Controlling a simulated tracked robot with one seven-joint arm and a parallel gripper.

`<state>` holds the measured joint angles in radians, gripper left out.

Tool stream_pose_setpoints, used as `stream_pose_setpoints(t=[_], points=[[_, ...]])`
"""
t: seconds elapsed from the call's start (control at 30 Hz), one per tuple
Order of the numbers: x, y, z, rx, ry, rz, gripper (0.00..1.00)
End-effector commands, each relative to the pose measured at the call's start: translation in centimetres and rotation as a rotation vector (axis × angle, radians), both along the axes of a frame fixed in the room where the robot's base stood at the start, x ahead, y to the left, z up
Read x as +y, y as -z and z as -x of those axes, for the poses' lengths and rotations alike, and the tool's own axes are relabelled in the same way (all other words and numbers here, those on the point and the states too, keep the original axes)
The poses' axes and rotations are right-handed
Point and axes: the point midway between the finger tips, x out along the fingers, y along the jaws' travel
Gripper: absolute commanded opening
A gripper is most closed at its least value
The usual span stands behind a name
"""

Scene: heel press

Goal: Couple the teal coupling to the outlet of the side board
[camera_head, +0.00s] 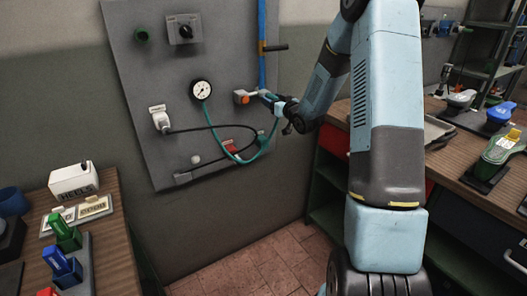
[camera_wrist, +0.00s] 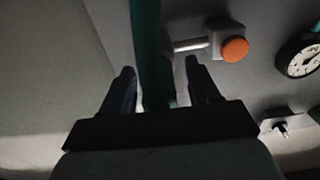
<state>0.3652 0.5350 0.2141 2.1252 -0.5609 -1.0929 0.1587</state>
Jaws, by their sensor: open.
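The grey side board (camera_head: 180,80) stands against the wall. Its outlet, a grey block with an orange button (camera_head: 244,98), is on its right part. In the wrist view the orange button (camera_wrist: 234,49) and a pale metal stem (camera_wrist: 190,44) show close to my fingers. The teal hose (camera_head: 264,142) loops up from the board to my gripper (camera_head: 273,101). In the wrist view my gripper (camera_wrist: 163,82) is open, its dark fingers either side of the teal hose end (camera_wrist: 148,50). The stem's end lies beside it. I cannot tell whether the coupling is seated on it.
A round gauge (camera_head: 201,89) and a white plug fitting (camera_head: 160,119) with a black cable sit left of the outlet. A blue pipe (camera_head: 262,45) with a handle runs above it. Benches with loose items stand left and right; bare tiled floor (camera_head: 245,275) lies between.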

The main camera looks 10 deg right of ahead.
Motion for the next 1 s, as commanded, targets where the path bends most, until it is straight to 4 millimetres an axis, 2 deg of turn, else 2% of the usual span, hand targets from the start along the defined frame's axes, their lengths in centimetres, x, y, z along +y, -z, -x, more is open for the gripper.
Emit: stream_pose_setpoints(t=[0.17,0.5,0.7,1.0], points=[[-0.8,0.0,2.1,0.0,0.003,0.001,0.61],[-2.8,0.0,8.5,0.0,0.002,0.0,0.61],[-3.7,0.1,11.5,0.001,0.002,0.0,0.61],[-4.1,-0.3,13.1,0.011,0.008,0.016,0.61]])
